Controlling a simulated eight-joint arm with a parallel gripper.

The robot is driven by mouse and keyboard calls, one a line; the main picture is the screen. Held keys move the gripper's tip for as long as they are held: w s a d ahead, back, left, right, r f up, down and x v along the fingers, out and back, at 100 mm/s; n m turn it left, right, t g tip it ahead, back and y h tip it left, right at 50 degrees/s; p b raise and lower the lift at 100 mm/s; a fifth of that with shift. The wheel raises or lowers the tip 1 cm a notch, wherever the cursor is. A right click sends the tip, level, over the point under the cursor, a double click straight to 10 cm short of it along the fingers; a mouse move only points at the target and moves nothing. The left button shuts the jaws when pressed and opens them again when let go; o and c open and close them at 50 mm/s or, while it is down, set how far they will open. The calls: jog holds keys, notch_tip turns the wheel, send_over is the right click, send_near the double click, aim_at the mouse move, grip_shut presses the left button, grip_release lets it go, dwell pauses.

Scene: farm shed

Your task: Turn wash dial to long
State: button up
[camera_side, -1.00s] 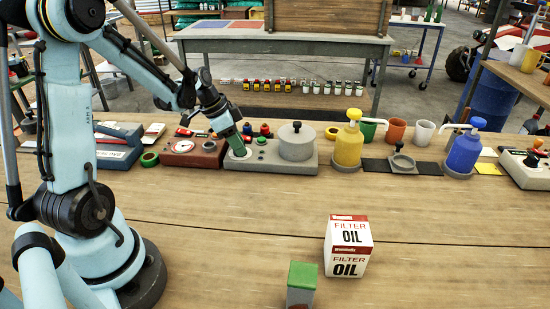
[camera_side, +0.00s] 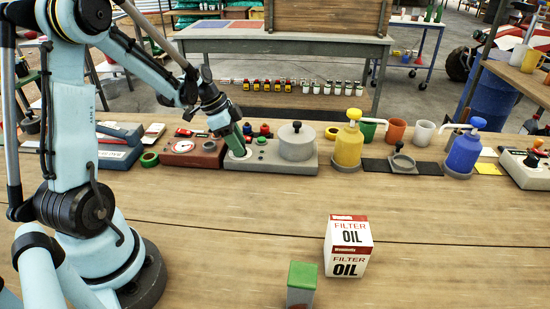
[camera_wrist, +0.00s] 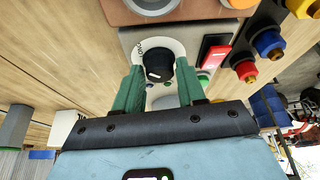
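The wash dial is a black round knob (camera_wrist: 159,69) on a white face with dark lettering that seems to read LONG at its upper left. It sits on a grey control panel (camera_side: 262,163), left of a grey lidded drum (camera_side: 296,142). My gripper (camera_side: 239,152) points down at the dial in the side view and hides most of it. In the wrist view, my gripper (camera_wrist: 160,66) has one green finger on each side of the knob, very close to it. I cannot tell whether the fingers press on it. The knob's pointer is not clear.
A red rocker switch (camera_wrist: 214,53) and coloured knobs stand right of the dial in the wrist view. A brown panel with a gauge (camera_side: 190,150) is to the left. A yellow pump bottle (camera_side: 348,145) stands right of the drum. An oil filter box (camera_side: 348,246) stands on the front bench.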

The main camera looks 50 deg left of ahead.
jog(key=o, duration=0.3)
jog(key=shift+o, duration=0.2)
jog(key=v, duration=1.2)
jog(key=shift+d, duration=0.1)
